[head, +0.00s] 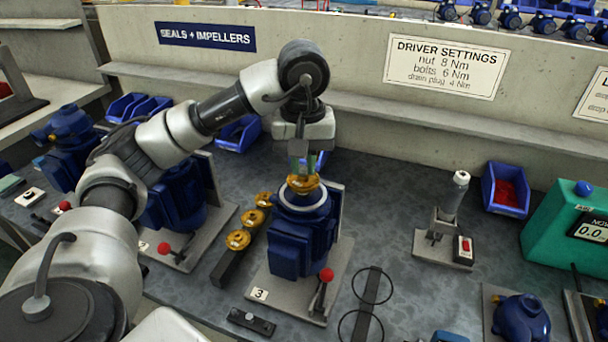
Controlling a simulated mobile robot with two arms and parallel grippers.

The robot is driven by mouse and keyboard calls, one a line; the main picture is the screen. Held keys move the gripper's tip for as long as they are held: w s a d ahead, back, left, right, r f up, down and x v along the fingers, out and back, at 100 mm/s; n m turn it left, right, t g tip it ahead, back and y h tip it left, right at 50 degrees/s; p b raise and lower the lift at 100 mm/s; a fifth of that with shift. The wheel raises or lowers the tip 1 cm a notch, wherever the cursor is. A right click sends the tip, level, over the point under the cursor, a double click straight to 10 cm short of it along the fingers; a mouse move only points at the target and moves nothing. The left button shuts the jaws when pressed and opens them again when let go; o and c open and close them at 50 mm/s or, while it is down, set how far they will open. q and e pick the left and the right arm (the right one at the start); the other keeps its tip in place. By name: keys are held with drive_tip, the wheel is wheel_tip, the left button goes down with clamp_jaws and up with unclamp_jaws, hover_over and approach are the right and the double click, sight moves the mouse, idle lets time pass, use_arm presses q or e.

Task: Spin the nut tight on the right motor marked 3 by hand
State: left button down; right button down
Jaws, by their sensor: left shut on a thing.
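The blue motor marked 3 (300,243) stands upright on a grey base plate with a white "3" tag (259,294) and a red-knobbed lever (325,276). A brass impeller (303,184) sits on top of it, inside a pale ring. My left gripper (302,170) points straight down over the impeller's centre, its fingers shut on the nut there. The nut itself is hidden between the fingers and too small to make out. My right gripper is not in view.
Several brass impellers (238,240) sit on a dark rack left of the motor. Another blue motor (175,197) stands farther left, partly behind my arm. To the right are a driver (452,205) in its stand, a blue bin (506,190) with red parts, and a green unit (562,236).

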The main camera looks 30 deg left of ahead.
use_arm(q)
drive_tip(key=shift+f+m, duration=0.15)
drive_tip(key=shift+m, duration=1.65)
drive_tip(key=shift+m+b, duration=0.45)
drive_tip(key=shift+m, duration=0.75)
drive_tip(key=m, duration=0.4)
drive_tip(key=shift+m, duration=0.3)
drive_tip(key=c, duration=1.3)
unclamp_jaws()
